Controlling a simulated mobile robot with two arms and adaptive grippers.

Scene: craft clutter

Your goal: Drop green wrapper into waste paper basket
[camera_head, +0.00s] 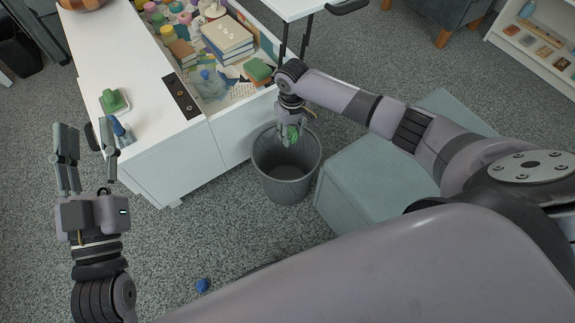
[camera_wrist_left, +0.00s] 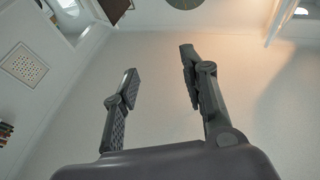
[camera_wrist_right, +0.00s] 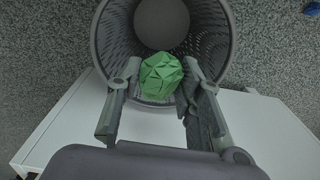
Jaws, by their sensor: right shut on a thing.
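The green wrapper (camera_head: 293,133) is a crumpled ball held by my right gripper (camera_head: 289,138) over the waste paper basket (camera_head: 286,187). In the right wrist view the wrapper (camera_wrist_right: 161,75) sits between the two fingertips of my right gripper (camera_wrist_right: 158,85). The grey mesh basket (camera_wrist_right: 218,35) lies open beneath it, and its visible floor looks empty. My left gripper (camera_head: 87,155) is open and empty, to the left of the white cabinet.
The white cabinet (camera_head: 165,165) stands left of the basket, with an open drawer of books and craft items (camera_head: 228,42). A teal ottoman (camera_head: 365,175) stands right of the basket. A small blue thing (camera_head: 202,285) lies on the carpet.

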